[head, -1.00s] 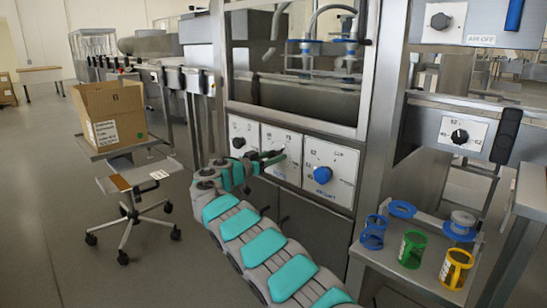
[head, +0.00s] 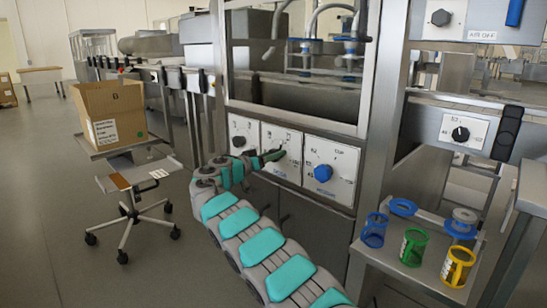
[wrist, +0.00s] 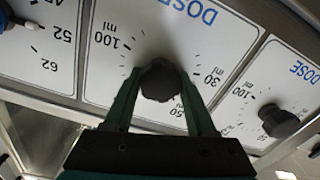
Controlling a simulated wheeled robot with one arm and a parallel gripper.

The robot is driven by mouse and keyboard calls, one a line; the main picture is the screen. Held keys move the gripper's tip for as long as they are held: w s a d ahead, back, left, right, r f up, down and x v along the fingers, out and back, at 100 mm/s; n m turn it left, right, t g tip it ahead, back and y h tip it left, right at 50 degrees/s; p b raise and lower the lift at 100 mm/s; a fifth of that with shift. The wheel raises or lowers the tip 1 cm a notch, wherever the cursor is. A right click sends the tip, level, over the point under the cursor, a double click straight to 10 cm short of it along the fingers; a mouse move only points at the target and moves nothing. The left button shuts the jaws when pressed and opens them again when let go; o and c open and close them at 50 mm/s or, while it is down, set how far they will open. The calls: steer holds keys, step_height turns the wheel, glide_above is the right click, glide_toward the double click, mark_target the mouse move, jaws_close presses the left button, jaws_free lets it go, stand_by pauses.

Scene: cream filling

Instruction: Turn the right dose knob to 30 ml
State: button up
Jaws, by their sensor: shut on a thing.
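The right dose knob (wrist: 160,80) is a dark round knob on a white dial panel (wrist: 205,45) marked DOSE, with 100 ml, 30 ml and 50 around it. The wrist view shows these labels roughly upside down. My gripper (wrist: 160,74) is shut on this knob, one finger on each side. The knob's pointer cannot be made out. In the head view my gripper (head: 268,158) reaches the middle of three panels and mostly hides the knob.
Another dose knob (wrist: 278,122) is on the neighbouring panel, seen on the left in the head view (head: 238,141). A blue knob (head: 323,173) is on the panel to the right. A shelf (head: 400,262) with coloured cups stands further right.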

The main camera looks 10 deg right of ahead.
steer(key=n+p, duration=0.1)
steer(key=n, duration=0.4)
steer(key=shift+w+a+r+n, duration=0.1)
steer(key=shift+n, duration=0.2)
steer(key=n+p, duration=0.3)
steer(key=n, duration=0.3)
steer(key=n+p, duration=0.1)
steer(key=n, duration=0.1)
steer(key=n+p, duration=0.1)
steer(key=n, duration=0.1)
steer(key=n+p, duration=0.1)
steer(key=shift+f+n, duration=0.25)
steer(key=shift+n, duration=0.15)
steer(key=n, duration=0.3)
steer(key=shift+f, duration=0.15)
steer(key=shift+n+p, duration=0.35)
steer(key=shift+n, duration=1.15)
steer(key=o, duration=1.4)
steer(key=shift+f, duration=0.1)
steer(key=shift+c, duration=0.2)
